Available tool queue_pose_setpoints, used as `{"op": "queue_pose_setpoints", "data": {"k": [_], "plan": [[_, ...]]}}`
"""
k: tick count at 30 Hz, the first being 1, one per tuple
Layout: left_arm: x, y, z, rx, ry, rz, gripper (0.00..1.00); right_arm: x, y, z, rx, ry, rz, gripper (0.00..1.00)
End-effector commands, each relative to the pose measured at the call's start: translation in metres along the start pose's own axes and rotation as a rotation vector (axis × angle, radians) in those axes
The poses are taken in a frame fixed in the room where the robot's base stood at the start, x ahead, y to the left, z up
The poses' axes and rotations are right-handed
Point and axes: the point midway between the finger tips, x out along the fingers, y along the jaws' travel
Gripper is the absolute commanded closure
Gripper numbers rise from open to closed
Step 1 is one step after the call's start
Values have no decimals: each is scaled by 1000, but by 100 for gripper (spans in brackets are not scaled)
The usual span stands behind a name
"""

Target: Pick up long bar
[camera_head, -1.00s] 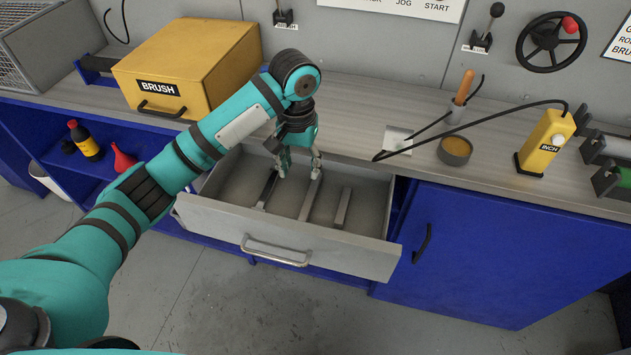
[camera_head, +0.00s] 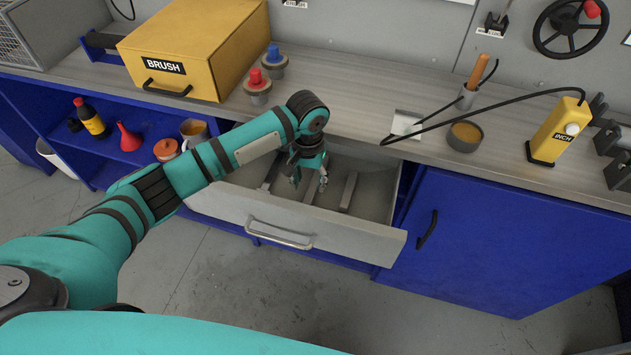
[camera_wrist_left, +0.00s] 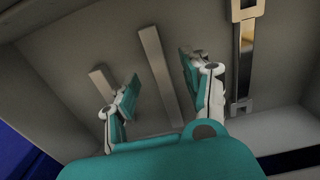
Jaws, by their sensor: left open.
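The long bar (camera_head: 311,189), plain and grey, lies in the open drawer (camera_head: 255,215) between two other bars. My left gripper (camera_head: 310,184) points down into the drawer above it, open and empty. In the left wrist view the long bar (camera_wrist_left: 157,70) runs between the two spread fingers (camera_wrist_left: 160,72), apart from both as far as I can tell. A shorter grey bar (camera_head: 348,191) lies to its right in the head view. A shiny bar with wider ends (camera_wrist_left: 243,60) lies on the other side, partly hidden by my arm in the head view.
The drawer walls stand close around the gripper, and the worktop (camera_head: 360,110) edge is just behind. On the worktop are a yellow BRUSH box (camera_head: 200,45), red (camera_head: 257,88) and blue (camera_head: 274,62) knobs, a small round tin (camera_head: 464,136) and a cabled yellow pendant (camera_head: 558,130).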

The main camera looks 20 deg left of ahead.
Motion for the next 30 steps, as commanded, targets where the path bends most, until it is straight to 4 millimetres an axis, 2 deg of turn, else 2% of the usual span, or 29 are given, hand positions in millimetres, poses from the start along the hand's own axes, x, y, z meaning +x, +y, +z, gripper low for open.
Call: {"op": "queue_pose_setpoints", "data": {"k": [3, 8, 17, 28, 30], "plan": [[20, 2, 2, 0, -4, -1, 52, 0, -2, 0, 0, 0, -2, 66], [40, 3, 1, 0, -2, -1, 52, 1, -3, 3, 1, -5, -3, 66], [45, 3, 1, 1, 0, -1, 52, 1, -4, 10, 0, -16, -5, 66], [45, 3, 1, 1, 0, -1, 99, 1, -4, 10, 0, -16, -4, 66], [45, 3, 1, 1, 0, -1, 100, 1, -3, 10, 0, -15, -4, 66]]}}
